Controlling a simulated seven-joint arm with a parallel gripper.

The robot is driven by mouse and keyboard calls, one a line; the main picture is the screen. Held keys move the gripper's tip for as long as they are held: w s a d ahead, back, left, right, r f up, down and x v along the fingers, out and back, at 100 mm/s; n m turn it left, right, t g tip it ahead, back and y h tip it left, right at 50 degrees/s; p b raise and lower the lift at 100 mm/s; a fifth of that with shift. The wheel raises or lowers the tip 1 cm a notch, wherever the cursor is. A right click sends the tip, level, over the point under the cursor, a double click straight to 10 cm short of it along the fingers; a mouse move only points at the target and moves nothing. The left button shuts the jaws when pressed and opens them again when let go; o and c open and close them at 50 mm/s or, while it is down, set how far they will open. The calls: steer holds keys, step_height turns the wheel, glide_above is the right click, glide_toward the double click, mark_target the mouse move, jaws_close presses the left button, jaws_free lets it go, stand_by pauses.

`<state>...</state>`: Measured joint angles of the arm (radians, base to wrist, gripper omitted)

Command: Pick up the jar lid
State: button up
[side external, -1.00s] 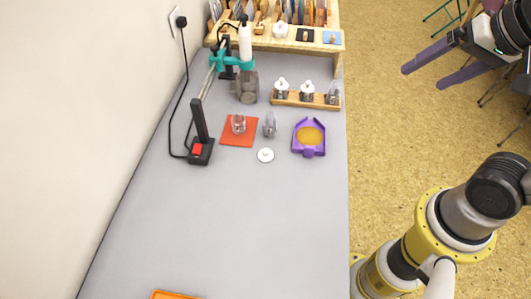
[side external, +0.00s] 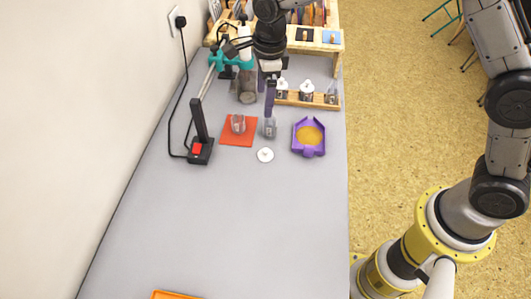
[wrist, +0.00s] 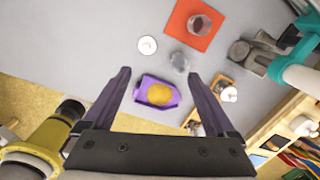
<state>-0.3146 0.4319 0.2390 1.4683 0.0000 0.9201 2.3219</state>
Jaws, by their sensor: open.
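The jar lid (side external: 265,155) is a small white disc with a knob, lying flat on the grey table in front of a small clear glass piece. It also shows in the wrist view (wrist: 147,45), beyond my fingertips. My gripper (side external: 268,103) has purple fingers and is above the table, farther back than the lid. In the wrist view my gripper (wrist: 158,74) is open and empty, its two fingers wide apart. The lid is apart from both fingers.
A clear jar (side external: 238,125) stands on a red mat (side external: 231,140). A small glass piece (side external: 270,130) stands behind the lid. A purple tray (side external: 309,152) with a yellow pad is right of it. A wooden jar rack (side external: 312,103) is behind.

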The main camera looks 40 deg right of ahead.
step_height(320, 180, down, 5)
steer(key=s+a+g, duration=0.1)
steer(key=a, duration=0.1)
glide_above(265, 149)
steer(key=f, duration=0.6)
steer(key=shift+w+a+f, duration=0.2)
steer(key=shift+f, duration=0.15)
steer(key=shift+s+d+f, duration=0.1)
steer(key=shift+d+f, duration=0.05)
steer(key=shift+f, duration=1.45)
steer(key=shift+s+d+f, duration=0.1)
steer(key=shift+f, duration=1.45)
steer(key=c, duration=1.4)
steer(key=shift+r, duration=0.1)
steer(key=shift+c, duration=0.2)
